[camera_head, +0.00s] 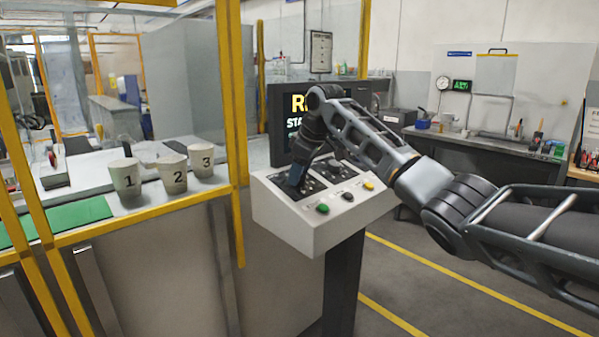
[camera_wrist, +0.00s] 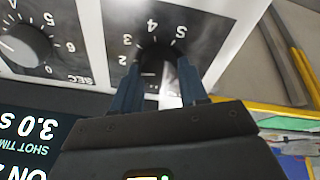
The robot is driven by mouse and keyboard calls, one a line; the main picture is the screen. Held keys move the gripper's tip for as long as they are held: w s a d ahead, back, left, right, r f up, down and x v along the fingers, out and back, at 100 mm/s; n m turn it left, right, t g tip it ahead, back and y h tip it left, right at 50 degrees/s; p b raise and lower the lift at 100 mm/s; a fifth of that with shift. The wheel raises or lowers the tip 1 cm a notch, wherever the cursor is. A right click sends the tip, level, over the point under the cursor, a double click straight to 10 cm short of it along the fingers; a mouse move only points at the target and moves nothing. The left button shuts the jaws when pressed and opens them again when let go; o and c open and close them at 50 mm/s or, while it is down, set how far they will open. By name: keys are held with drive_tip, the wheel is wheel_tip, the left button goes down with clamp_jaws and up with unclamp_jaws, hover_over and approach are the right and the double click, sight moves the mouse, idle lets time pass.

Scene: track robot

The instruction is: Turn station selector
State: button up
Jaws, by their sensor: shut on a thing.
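The station selector is a dark round knob (camera_wrist: 157,58) on a black dial plate with numbers around it, upside down in the wrist view. My gripper (camera_wrist: 158,78) is shut on this knob, one blue finger on each side. The fingers hide part of the knob and dial, so I cannot tell where its pointer stands. In the head view, my gripper (camera_head: 297,182) reaches down to the left dial of the white control box (camera_head: 287,222). A second knob (camera_wrist: 25,45) marked SEC sits beside it in the wrist view.
A green button (camera_head: 322,208), a black one and a yellow one line the box front. A screen (camera_head: 285,125) stands behind, partly hidden by my arm; its wrist-view part shows "3.0 s". Cups numbered 1 (camera_head: 126,178), 2 (camera_head: 173,174) and 3 (camera_head: 201,160) stand left, behind yellow framing (camera_head: 232,90).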

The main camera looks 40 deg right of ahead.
drive_tip(key=shift+c, duration=0.8)
